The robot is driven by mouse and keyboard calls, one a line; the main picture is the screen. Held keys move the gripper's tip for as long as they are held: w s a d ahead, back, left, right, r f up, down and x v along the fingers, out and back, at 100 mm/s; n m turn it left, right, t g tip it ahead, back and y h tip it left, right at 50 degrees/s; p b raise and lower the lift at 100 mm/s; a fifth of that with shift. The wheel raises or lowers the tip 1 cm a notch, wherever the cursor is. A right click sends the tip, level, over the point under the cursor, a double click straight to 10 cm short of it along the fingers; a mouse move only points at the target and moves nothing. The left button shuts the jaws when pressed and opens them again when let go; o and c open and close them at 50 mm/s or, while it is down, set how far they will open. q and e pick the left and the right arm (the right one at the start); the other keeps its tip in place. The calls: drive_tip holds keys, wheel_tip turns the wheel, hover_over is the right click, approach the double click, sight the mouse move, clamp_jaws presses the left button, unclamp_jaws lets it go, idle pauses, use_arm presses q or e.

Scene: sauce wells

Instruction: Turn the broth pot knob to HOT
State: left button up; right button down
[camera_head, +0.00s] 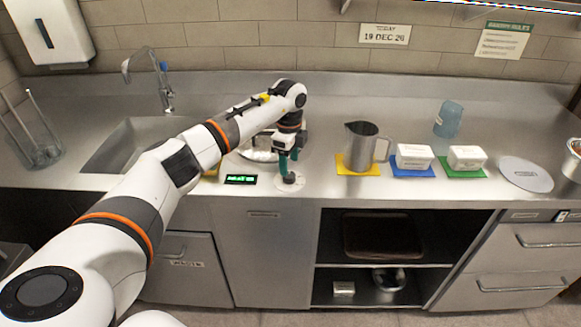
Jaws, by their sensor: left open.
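My left arm reaches in from the left across the counter. My left gripper (287,170) is open and points down, with its dark green fingers right over the knob. The broth pot knob (291,182) is a small dark knob on a pale round base near the front of the counter. I cannot tell whether the fingers touch it, and its pointer and HOT mark are too small to read. A small black display (241,179) with green characters lies left of the knob. A round pot (257,155) behind it is mostly hidden by my arm. My right gripper is not in view.
Two white tubs (414,155) (467,157) sit on blue and green mats. A blue clear cup (449,119) stands behind. A sink (127,145) is at left.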

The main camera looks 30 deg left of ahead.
sight(289, 174)
use_arm(q)
drive_tip(key=shift+f+p, duration=0.3)
drive_tip(key=shift+f, duration=1.8)
drive_tip(key=shift+c, duration=0.5)
drive_tip(key=c, duration=0.9)
